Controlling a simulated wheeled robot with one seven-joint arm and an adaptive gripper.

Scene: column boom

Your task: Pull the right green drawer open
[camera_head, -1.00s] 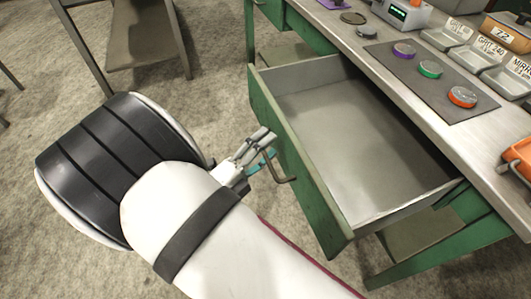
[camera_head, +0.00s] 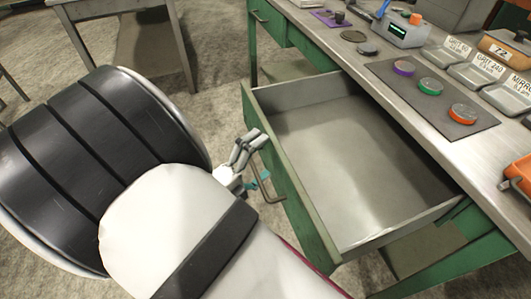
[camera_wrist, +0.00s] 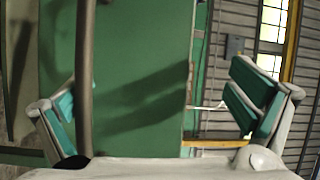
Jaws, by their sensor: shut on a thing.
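The right green drawer (camera_head: 289,196) stands pulled well out of the workbench, its grey, empty inside (camera_head: 350,165) in full view. Its bent metal handle (camera_head: 267,194) is on the outer face. My gripper (camera_head: 256,177) is at this handle and shut on it, partly hidden behind my own arm in the head view. In the wrist view the handle bar (camera_wrist: 85,80) runs upright between the teal-padded fingers, close to the left one, in front of the green drawer face (camera_wrist: 140,75). The right finger stands well apart from the bar.
The bench top (camera_head: 480,155) carries a dark mat (camera_head: 405,100) with several coloured-ring discs, labelled trays (camera_head: 470,73) and an orange-topped device (camera_head: 406,30). Another green drawer (camera_head: 267,22) is shut at the far left. Open concrete floor (camera_head: 215,90) lies beside the drawer.

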